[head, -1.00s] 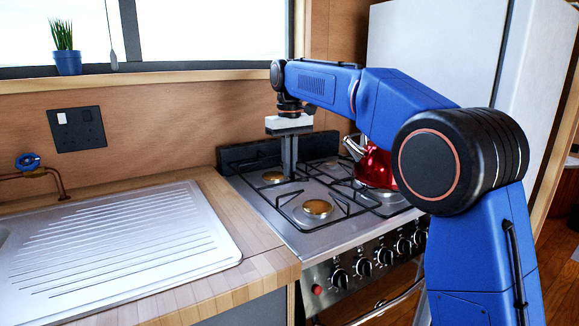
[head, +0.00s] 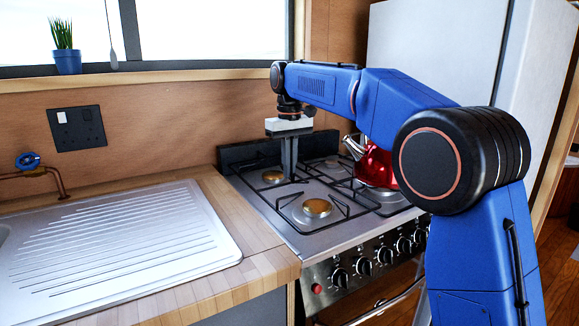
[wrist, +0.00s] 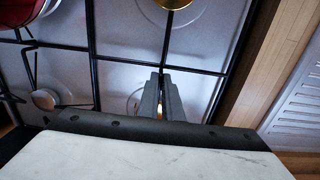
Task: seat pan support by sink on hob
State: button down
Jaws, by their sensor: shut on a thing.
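The black wire pan support by the sink (head: 333,207) lies over the left pair of burners on the steel hob (head: 286,223). It also shows in the wrist view (wrist: 128,62). It looks about level with the hob top; whether all its feet touch cannot be told. My gripper (head: 289,179) points straight down and is shut on a bar of this support, between the front-left burner (head: 317,208) and the back-left burner (head: 272,177). In the wrist view my fingertips (wrist: 163,74) meet at a bar crossing; the fingers partly hide the burner behind them.
A red kettle (head: 376,166) stands on the right side of the hob, close to my arm. A wooden worktop (head: 262,240) and a ribbed steel drainer (head: 130,245) lie to the left. A dark raised panel (head: 236,158) runs behind the hob.

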jog(key=shift+f, duration=1.8)
dwell(2.0)
jog(key=c, duration=1.9)
grip_release()
jog(key=shift+o, duration=0.2)
jog(key=shift+r, duration=0.1)
